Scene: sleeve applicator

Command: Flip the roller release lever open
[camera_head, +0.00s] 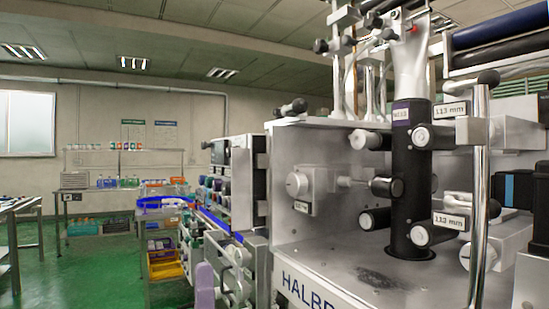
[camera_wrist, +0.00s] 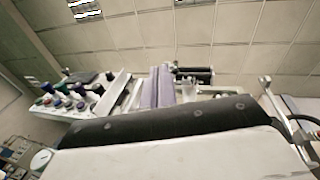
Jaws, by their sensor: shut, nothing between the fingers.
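The sleeve applicator (camera_head: 330,250) fills the right of the head view, a grey metal machine. I cannot tell for sure which part is the roller release lever. One lever-like part with a black knob (camera_head: 292,108) lies on the machine's top left edge. A black-tipped handle (camera_head: 488,79) sits at the top of a chrome post at right. A black vertical roller (camera_head: 411,180) stands between them, with white-capped black rollers (camera_head: 375,219) beside it. My gripper's fingers do not show in either view, so their place relative to the lever is hidden.
The wrist view is tilted towards the ceiling, with a dark bar and white surface (camera_wrist: 180,155) close in front. Left of the machine are a conveyor with bottles (camera_head: 205,215), colored crates (camera_head: 165,265) and a metal table (camera_head: 20,205). Green floor (camera_head: 90,270) is clear between.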

